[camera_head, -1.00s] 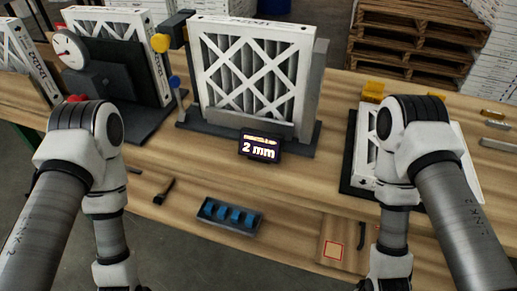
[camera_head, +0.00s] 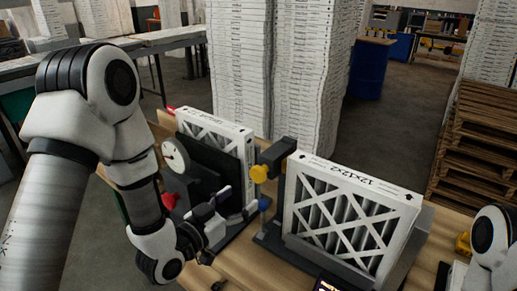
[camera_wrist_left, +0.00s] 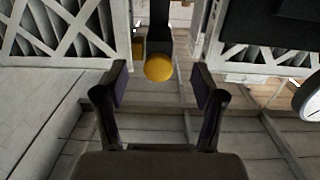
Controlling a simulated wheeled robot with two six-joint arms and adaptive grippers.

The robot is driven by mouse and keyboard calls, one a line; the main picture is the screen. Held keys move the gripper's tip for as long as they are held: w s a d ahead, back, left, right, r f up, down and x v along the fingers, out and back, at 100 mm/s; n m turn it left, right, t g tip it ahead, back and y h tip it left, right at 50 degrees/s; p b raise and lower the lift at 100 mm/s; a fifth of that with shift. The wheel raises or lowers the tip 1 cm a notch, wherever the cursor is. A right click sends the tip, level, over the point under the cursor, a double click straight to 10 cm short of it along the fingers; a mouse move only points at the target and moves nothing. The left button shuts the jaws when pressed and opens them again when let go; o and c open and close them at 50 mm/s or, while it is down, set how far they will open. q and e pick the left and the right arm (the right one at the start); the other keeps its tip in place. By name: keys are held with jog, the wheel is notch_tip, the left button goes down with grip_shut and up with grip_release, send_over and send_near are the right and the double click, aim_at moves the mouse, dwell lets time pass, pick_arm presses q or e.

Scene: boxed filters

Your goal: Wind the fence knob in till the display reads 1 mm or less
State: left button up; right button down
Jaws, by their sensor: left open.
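A yellow round knob (camera_head: 259,173) sits on a dark bracket (camera_head: 278,152) at the left of a boxed filter (camera_head: 350,215) in a grey stand. A blue knob (camera_head: 264,204) is just below it. My left gripper (camera_head: 238,202) is open and empty, a little left of and below the yellow knob in the head view. In the left wrist view the yellow knob (camera_wrist_left: 159,68) shows between the open fingertips (camera_wrist_left: 159,82); no contact is visible. The display (camera_head: 327,286) is cut off at the bottom edge; its number cannot be read. My right gripper is out of view.
A second filter (camera_head: 215,135) stands in a dark holder behind a white dial gauge (camera_head: 175,155), close to my left gripper. A red part (camera_head: 170,200) is near the gauge. Stacked filters (camera_head: 240,70) and wooden pallets (camera_head: 480,150) stand beyond the bench.

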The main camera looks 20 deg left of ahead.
aim_at(256, 175)
pick_arm(q)
notch_tip(256, 175, up, 4)
jog(key=shift+t, duration=0.3)
jog(key=p+x, duration=0.1)
jog(key=x, duration=0.1)
jog(key=p+x, duration=0.1)
jog(key=x, duration=0.1)
jog(key=p+x, duration=0.1)
jog(key=x, duration=0.1)
jog(key=shift+w+d+f, duration=0.1)
jog(key=shift+w+f, duration=0.15)
jog(key=shift+w, duration=0.1)
jog(key=shift+w+d, duration=0.2)
jog(key=shift+w, duration=0.1)
jog(key=shift+d, duration=0.1)
jog(key=shift+s, duration=0.1)
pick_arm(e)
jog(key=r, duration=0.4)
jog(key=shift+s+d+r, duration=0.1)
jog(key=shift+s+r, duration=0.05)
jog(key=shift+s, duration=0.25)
pick_arm(q)
jog(key=c, duration=1.1)
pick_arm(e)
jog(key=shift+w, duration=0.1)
